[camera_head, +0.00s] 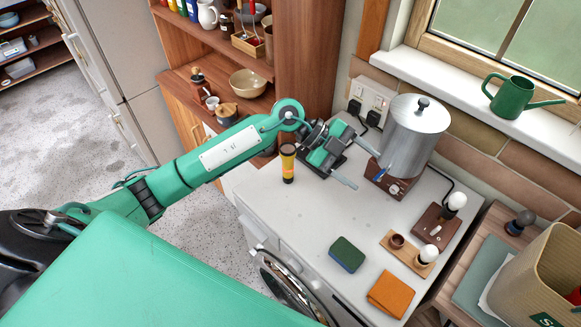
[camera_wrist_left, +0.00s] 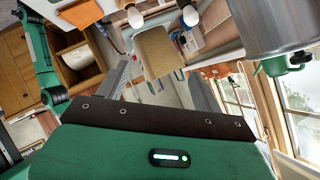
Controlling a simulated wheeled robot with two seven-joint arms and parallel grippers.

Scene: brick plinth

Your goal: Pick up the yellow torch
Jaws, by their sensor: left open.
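The yellow torch (camera_head: 288,163) stands upright on the white worktop (camera_head: 310,225), near its left edge. It has a yellow and black body with a wider head at the top. My left gripper (camera_head: 356,166) is open and empty above the worktop. It is to the right of the torch, with its fingers pointing right, away from it. In the left wrist view, my two fingers (camera_wrist_left: 158,85) are spread with nothing between them, and I cannot make out the torch there. My right gripper is not in view.
A metal urn (camera_head: 413,135) stands close to my left fingertips. A green sponge (camera_head: 347,254), an orange cloth (camera_head: 391,294) and boards with bulbs (camera_head: 408,253) lie nearer the front. A green watering can (camera_head: 514,97) is on the sill. The worktop's middle is clear.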

